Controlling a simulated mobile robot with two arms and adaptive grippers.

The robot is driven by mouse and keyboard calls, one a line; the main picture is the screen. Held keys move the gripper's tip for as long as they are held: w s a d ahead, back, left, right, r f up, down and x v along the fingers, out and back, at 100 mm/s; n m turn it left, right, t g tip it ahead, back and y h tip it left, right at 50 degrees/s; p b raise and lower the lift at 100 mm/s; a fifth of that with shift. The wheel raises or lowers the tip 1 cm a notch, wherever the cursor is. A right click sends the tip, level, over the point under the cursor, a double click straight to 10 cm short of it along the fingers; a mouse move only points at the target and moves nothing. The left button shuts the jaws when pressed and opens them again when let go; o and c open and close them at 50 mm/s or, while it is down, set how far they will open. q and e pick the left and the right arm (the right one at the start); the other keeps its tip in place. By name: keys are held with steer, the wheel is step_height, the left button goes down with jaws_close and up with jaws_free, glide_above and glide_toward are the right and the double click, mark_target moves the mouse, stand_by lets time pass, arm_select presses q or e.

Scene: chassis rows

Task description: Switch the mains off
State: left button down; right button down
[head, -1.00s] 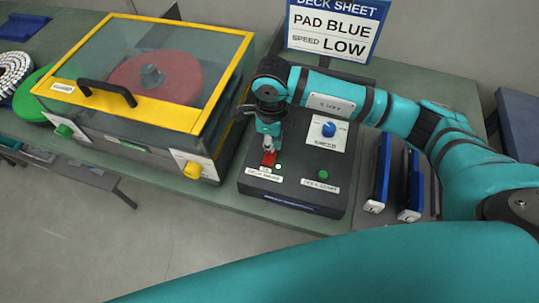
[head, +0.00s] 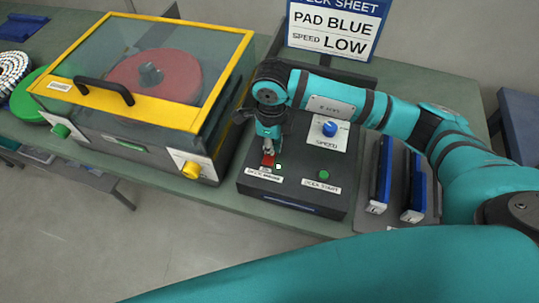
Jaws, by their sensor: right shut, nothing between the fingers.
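The mains switch is a small red rocker (head: 267,162) at the front left of the black control box (head: 300,204), above a white label too small to read surely. A small pale green-white light (head: 279,167) shows beside it. My right gripper (head: 268,152) is shut and empty, pointing down at the rocker's back edge. It hides part of the rocker, and I cannot tell whether it touches. I cannot tell which way the rocker is tipped. My left gripper is out of view.
The box also carries a blue speed knob (head: 329,129) and a green start button (head: 324,174). Left stands a yellow-framed clear lid (head: 77,107) over a red pad (head: 160,80), with a yellow knob (head: 190,170) in front. Two blue-handled pieces (head: 382,175) (head: 415,185) stand right.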

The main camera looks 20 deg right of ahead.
steer(key=shift+f, duration=0.2)
steer(key=shift+r, duration=0.1)
steer(key=shift+r+p, duration=1.7)
steer(key=shift+r, duration=1.8)
steer(key=shift+f, duration=0.1)
